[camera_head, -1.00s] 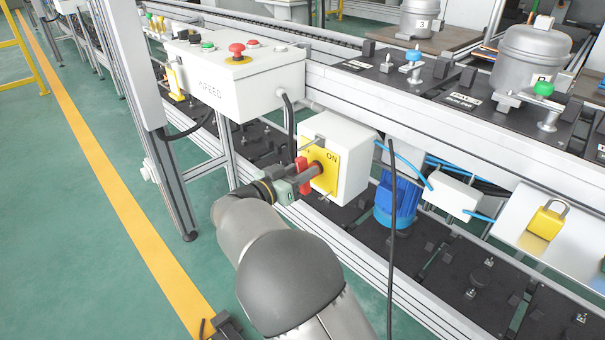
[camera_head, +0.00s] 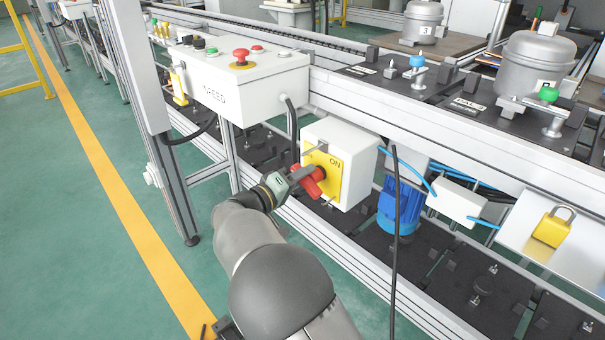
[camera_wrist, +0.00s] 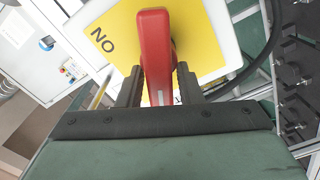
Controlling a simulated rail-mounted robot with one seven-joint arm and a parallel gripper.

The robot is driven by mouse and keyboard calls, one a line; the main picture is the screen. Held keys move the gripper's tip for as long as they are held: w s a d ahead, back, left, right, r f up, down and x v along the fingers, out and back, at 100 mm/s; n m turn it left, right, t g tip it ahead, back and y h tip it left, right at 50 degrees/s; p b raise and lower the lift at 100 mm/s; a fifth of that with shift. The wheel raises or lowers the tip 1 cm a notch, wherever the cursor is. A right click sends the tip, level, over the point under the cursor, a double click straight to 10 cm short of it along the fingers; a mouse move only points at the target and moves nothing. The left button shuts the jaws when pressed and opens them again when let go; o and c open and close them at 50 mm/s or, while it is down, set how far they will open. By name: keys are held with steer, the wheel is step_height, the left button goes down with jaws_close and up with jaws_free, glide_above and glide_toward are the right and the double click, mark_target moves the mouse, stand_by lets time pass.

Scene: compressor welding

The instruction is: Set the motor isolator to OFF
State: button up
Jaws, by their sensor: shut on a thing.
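The motor isolator is a white box (camera_head: 363,172) with a yellow plate (camera_head: 334,172) marked ON, mounted on the side of the conveyor frame. Its red handle (camera_head: 313,182) sits on the plate and is tilted in the head view. My gripper (camera_head: 300,177) is at the front of the isolator, shut on the red handle. In the wrist view the red handle (camera_wrist: 154,58) stands between my two dark fingers (camera_wrist: 158,88). The ON lettering shows upper left of it on the yellow plate (camera_wrist: 190,30). Any OFF lettering is hidden.
A white INFEED control box (camera_head: 240,85) with a red button is above left of the isolator. A black cable hangs beside it. A blue motor (camera_head: 398,205) is to the right, and a yellow padlock (camera_head: 553,228) lies on a shelf. Green floor is open at left.

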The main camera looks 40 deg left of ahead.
steer(key=n+p, duration=0.1)
steer(key=n, duration=0.1)
steer(key=n+p, duration=0.1)
steer(key=n, duration=0.2)
steer(key=shift+f, duration=0.5)
steer(key=o, duration=0.7)
steer(key=shift+o, duration=0.2)
steer(key=s+a+p, duration=0.2)
steer(key=s+a, duration=0.1)
steer(key=s, duration=1.4)
steer(key=shift+p, duration=0.3)
steer(key=shift+s, duration=0.1)
